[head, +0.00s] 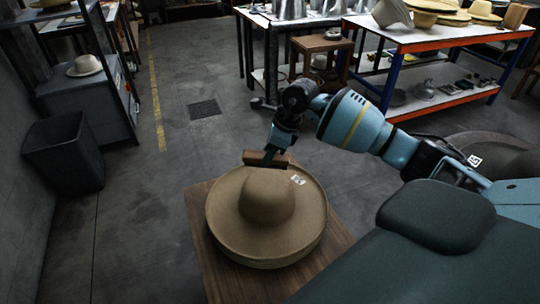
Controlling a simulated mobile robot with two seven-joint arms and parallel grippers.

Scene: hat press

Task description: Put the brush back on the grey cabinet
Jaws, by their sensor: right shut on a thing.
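The brush (265,160), a short brown block, is held by my right gripper (274,151) at the far edge of a tan wide-brimmed hat (267,196). The gripper is shut on it. I cannot tell whether the brush touches the brim. A dark grey cabinet (92,118) stands at the upper left, with a pale hat (84,66) on it. It is well away from the gripper, across open floor. My left gripper is not in view.
The tan hat lies on a wooden stand (209,252). A dark bin (64,150) stands in front of the cabinet. An orange-edged workbench (440,38) and a wooden stool (322,44) are at the back. The floor between stand and cabinet is clear.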

